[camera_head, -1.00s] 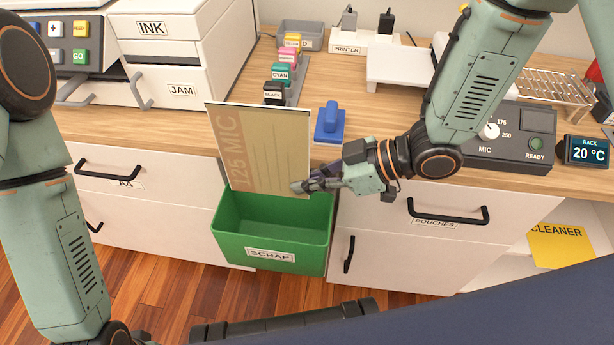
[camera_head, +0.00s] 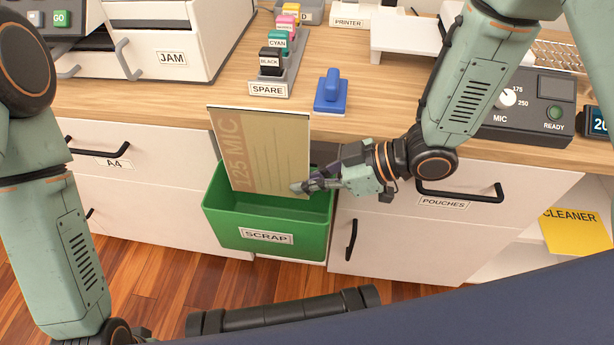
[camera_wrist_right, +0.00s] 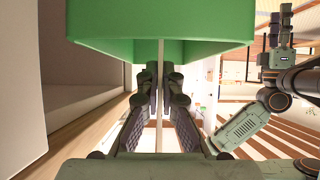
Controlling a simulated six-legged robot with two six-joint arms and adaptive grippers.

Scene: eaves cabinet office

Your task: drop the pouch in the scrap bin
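The pouch (camera_head: 262,150) is a flat tan sheet marked 125 MIC, held upright with a pale top edge. My right gripper (camera_head: 303,187) is shut on its lower right edge. In the right wrist view the pouch (camera_wrist_right: 159,105) shows edge-on as a thin pale line between the fingers (camera_wrist_right: 160,78). The green scrap bin (camera_head: 225,228) hangs at the cabinet front. In the head view the pouch's lower part overlaps the bin's opening. The bin wall (camera_wrist_right: 110,25) also fills the top of the right wrist view.
The wooden counter (camera_head: 380,128) behind holds a blue stamp-like tool (camera_head: 331,94), a rack of colour cartridges (camera_head: 270,88) and a control box (camera_head: 525,105). Drawer handles (camera_head: 460,191) stick out right of the bin. A yellow CLEANER item (camera_head: 573,232) sits in the open shelf.

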